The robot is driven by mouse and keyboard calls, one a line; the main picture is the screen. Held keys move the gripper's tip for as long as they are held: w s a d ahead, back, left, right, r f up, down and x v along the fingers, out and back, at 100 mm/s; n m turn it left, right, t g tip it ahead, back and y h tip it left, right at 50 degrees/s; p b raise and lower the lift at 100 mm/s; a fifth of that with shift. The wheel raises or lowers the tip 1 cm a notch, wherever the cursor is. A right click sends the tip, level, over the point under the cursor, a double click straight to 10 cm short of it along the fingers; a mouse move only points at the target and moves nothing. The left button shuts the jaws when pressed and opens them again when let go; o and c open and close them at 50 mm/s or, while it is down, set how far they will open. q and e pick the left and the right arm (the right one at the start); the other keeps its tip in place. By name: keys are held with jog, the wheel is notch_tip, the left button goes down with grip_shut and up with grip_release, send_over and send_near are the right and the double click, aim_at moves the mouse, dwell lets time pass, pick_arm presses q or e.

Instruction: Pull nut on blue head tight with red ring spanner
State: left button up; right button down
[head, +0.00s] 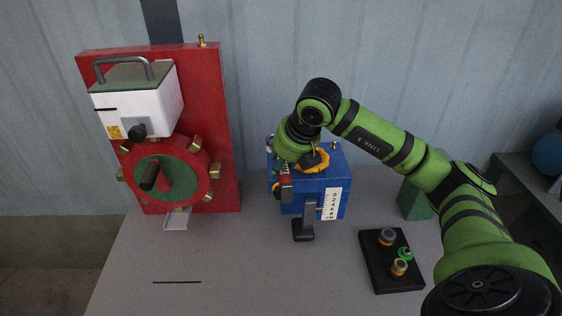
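The blue head (333,185) is a blue box on the grey table, with a white letter strip (332,204) on its front and a yellow ring (314,162) on its top. My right arm reaches in from the right, and its wrist is over the box's left top edge. My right gripper (285,188) points down at the box's left side. Its fingers are small and partly hidden, so their opening is unclear. Small reddish parts show beside it, but I cannot tell whether they are the red ring spanner. The nut cannot be made out. My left gripper is out of view.
A red machine (222,130) with a white box and a round red-green wheel (168,174) stands at the left. A black tray (378,270) with several small round parts lies at the front right. A green block (413,200) stands behind it. The table's front middle is clear.

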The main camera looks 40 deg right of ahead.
jog(key=shift+f+b, duration=0.9)
jog(key=shift+f, duration=0.05)
jog(key=shift+w+a+r+m, duration=0.1)
jog(key=shift+w+a+m, duration=0.1)
jog(key=shift+a+m, duration=0.15)
jog(key=w+a+m+g+h, duration=0.1)
jog(key=w+a+m+h, duration=0.2)
jog(key=w+a+m, duration=0.3)
jog(key=shift+w+a+m+h+p, duration=0.25)
jog(key=shift+w+m+h+p, duration=0.15)
jog(key=shift+w+m, duration=0.65)
jog(key=shift+w, duration=0.1)
dwell(0.5)
jog(key=shift+s+d+n+b, duration=0.15)
jog(key=shift+s+n+b, duration=0.2)
jog(key=shift+b, duration=0.25)
